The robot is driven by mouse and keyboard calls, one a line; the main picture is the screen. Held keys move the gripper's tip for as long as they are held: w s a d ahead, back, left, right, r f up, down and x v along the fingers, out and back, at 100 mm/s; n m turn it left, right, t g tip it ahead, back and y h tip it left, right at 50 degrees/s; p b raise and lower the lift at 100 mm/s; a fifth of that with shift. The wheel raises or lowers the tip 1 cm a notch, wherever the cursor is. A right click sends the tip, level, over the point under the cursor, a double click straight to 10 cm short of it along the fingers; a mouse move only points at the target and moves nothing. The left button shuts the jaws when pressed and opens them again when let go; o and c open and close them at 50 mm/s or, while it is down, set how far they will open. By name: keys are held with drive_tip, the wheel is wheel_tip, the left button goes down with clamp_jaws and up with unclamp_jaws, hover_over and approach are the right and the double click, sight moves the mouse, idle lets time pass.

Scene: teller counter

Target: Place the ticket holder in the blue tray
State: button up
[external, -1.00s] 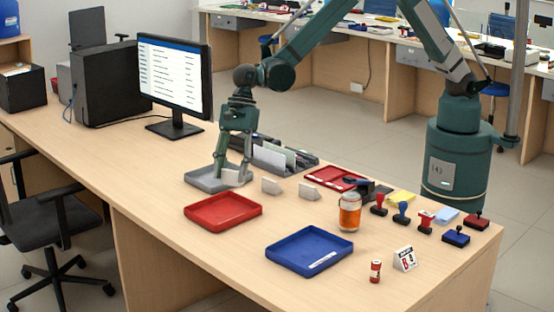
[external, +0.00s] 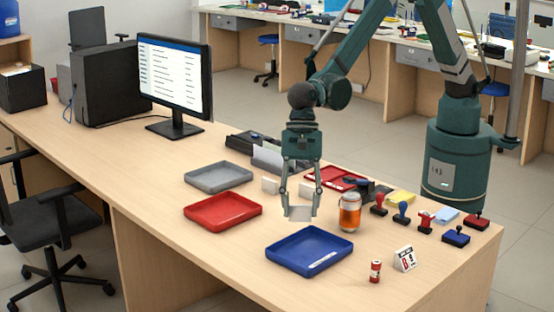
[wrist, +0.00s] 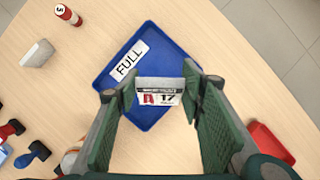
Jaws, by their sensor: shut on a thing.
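My gripper (external: 300,214) is shut on the ticket holder (external: 300,213), a small white-grey stand. It hangs above the desk just behind the blue tray (external: 272,254). In the wrist view the ticket holder (wrist: 160,91) sits between the green finger pads of my gripper (wrist: 160,95) and shows a printed face with "17" and a red mark. The blue tray (wrist: 165,45) lies beyond it, with a white "FULL" label inside and no object seen lying in it. The held holder and fingers hide part of the tray's near side in that view.
An orange jar (external: 349,213) stands close right of my gripper. A red tray (external: 222,221) and an empty grey tray (external: 218,186) lie left. A similar numbered stand (external: 404,259) and a red canister (external: 375,271) are right of the blue tray. Stamps stand farther right.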

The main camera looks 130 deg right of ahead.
drive_tip(key=shift+s+a, duration=0.15)
drive_tip(key=shift+a, duration=0.75)
drive_tip(key=shift+s+a, duration=0.1)
drive_tip(key=shift+a, duration=0.8)
hover_over(310, 259)
drive_tip(key=s+d, duration=0.1)
drive_tip(key=shift+s+d+f+b, duration=0.1)
drive_tip(key=shift+f+b, duration=0.15)
drive_tip(key=shift+f, duration=1.3)
drive_tip(key=shift+d+f+b, duration=0.1)
drive_tip(key=shift+f+b, duration=0.1)
drive_tip(key=shift+f, duration=1.35)
drive_tip(key=shift+f+b, duration=0.3)
drive_tip(key=shift+f, duration=1.6)
drive_tip(key=shift+f, duration=0.1)
drive_tip(key=o, duration=0.8)
drive_tip(key=shift+o, duration=0.4)
